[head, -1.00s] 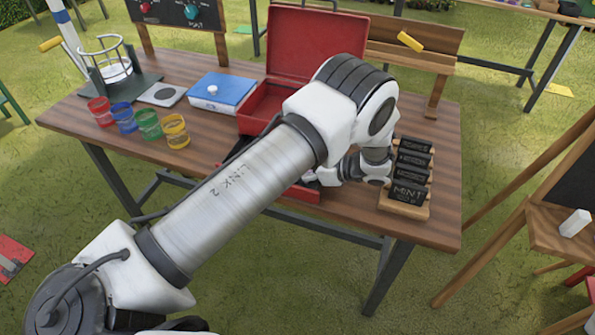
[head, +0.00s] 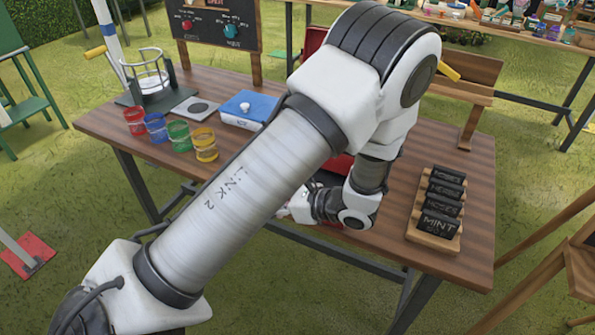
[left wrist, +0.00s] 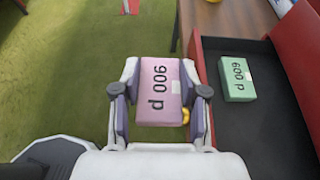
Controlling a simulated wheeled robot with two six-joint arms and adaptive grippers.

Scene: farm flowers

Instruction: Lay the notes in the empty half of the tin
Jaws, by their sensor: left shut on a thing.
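My left gripper (left wrist: 160,100) is shut on a pink bundle of notes (left wrist: 160,85) with black print. In the left wrist view the bundle shows against the grass, just left of the red tin's wall (left wrist: 198,75). A green bundle (left wrist: 238,78) with black print lies on the tin's dark floor (left wrist: 255,125), towards the far end. In the head view the red tin (head: 340,166) is mostly hidden behind my left arm. My left gripper (head: 298,207) shows only partly there, near the table's front edge, and the held bundle cannot be made out. My right gripper is not in view.
A wooden rack of dark labelled blocks (head: 437,218) stands right of my wrist. A blue box (head: 248,108) and several coloured cups (head: 180,133) stand on the left. The wooden table (head: 392,236) is bare between my wrist and the rack.

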